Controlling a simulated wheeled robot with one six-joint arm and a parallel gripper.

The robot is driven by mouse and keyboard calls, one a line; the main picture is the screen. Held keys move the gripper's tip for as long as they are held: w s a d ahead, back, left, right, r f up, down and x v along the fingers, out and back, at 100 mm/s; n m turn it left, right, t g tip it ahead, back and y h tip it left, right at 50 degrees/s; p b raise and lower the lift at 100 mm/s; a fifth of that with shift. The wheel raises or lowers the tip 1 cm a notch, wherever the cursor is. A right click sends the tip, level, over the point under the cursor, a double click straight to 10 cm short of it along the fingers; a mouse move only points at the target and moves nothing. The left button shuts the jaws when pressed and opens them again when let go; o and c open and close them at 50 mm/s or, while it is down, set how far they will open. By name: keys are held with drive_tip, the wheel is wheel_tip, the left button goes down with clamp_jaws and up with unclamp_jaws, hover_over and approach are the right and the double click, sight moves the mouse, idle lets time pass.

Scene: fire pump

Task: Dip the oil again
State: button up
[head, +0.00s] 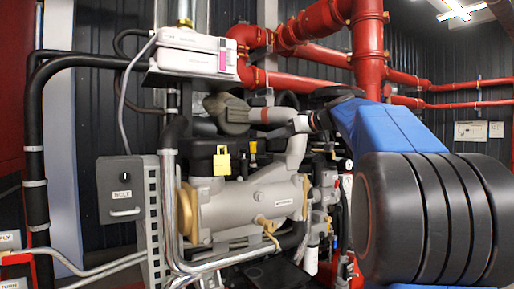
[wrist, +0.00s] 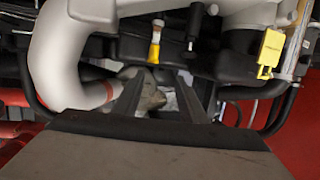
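The grey engine (head: 250,205) stands mid-frame in the head view. A small yellow-topped piece (head: 253,147), which may be the oil dipstick handle, stands upright on it. The same piece shows in the wrist view (wrist: 155,45), where the scene appears upside down, with a black-handled piece (wrist: 193,40) beside it. My gripper (wrist: 165,82) has its two dark fingers spread apart, with no object seen held between them. A grey part shows through the gap, behind the fingers. The yellow piece lies beyond the fingertips, and contact is not visible.
A yellow tag or lock (head: 222,161) hangs left of the yellow piece. A pale curved pipe (wrist: 60,50) runs close to the fingers. A grey switch box (head: 124,190) stands left; red pipes (head: 300,84) cross above. My blue and black arm covers the right side.

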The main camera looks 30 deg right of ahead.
sight(255, 145)
drive_tip(key=shift+m+g+h, duration=0.4)
drive_tip(key=shift+g+h, duration=0.1)
drive_tip(key=shift+g, duration=0.2)
drive_tip(key=x, duration=0.5)
drive_tip(key=r+x, duration=0.1)
drive_tip(key=x, duration=0.5)
drive_tip(key=w+x, duration=0.1)
drive_tip(key=x, duration=0.4)
drive_tip(key=shift+w+d+r, duration=0.1)
drive_tip(key=shift+d+r, duration=0.2)
drive_tip(key=shift+d, duration=0.1)
clamp_jaws()
